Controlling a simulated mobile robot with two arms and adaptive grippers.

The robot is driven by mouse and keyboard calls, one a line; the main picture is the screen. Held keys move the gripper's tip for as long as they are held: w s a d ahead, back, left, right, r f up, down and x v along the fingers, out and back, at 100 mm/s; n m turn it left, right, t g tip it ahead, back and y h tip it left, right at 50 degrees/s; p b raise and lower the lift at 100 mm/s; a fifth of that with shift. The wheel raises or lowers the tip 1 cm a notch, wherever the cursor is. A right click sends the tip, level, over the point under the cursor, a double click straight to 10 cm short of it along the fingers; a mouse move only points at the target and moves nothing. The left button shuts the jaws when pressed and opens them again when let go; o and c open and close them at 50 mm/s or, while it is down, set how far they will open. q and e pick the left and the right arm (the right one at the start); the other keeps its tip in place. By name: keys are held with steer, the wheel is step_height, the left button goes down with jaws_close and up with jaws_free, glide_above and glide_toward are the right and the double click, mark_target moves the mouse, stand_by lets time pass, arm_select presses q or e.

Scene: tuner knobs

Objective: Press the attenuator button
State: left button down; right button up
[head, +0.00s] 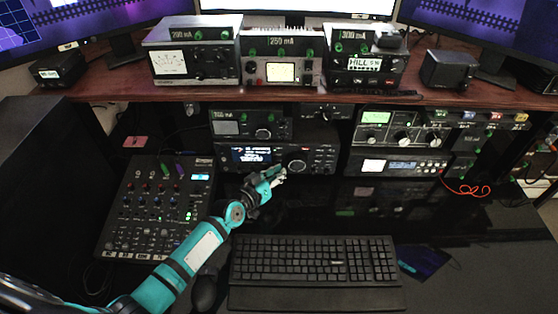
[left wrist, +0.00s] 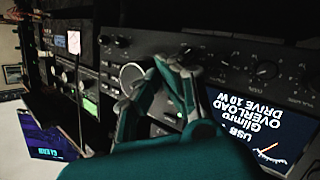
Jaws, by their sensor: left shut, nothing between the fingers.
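The radio transceiver (head: 325,160) stands under the shelf, with a lit display (head: 252,155) and a large tuning knob (head: 297,166) on its front. In the left wrist view the radio's front panel (left wrist: 225,55) appears rotated, with the display (left wrist: 262,130) at lower right and the large knob (left wrist: 132,76) left of the fingers. My left gripper (head: 279,174) is shut and empty, just in front of the panel between display and knob. It also shows close to the panel in the left wrist view (left wrist: 180,62). I cannot tell which control is the attenuator button, nor whether the fingertips touch the panel.
A keyboard (head: 315,264) lies in front on the desk, with a mixer (head: 152,208) at left. A smaller unit (head: 250,124) sits on the radio. More radio units (head: 402,138) stand at right. The shelf edge (head: 290,94) overhangs. Dark desk right of my gripper is clear.

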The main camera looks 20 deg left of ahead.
stand_by(0.4)
arm_select(q)
steer(key=shift+w+a, duration=0.15)
steer(key=shift+w, duration=0.3)
steer(key=shift+w+a+b, duration=0.1)
steer(key=shift+w+b, duration=0.2)
steer(key=shift+b, duration=0.2)
stand_by(0.3)
steer(key=shift+s+r, duration=0.1)
steer(key=shift+s+d+p, duration=0.25)
steer(key=shift+s+p, duration=0.25)
steer(key=shift+s, duration=0.2)
steer(key=shift+s+d+p, duration=0.15)
steer(key=shift+s+p, duration=0.25)
steer(key=shift+s, duration=0.05)
steer(key=shift+s+d+p, duration=0.3)
steer(key=shift+s+p, duration=0.2)
steer(key=shift+s, duration=0.45)
steer(key=shift+s+d+p, duration=0.25)
steer(key=shift+s+p, duration=0.2)
steer(key=shift+s, duration=0.5)
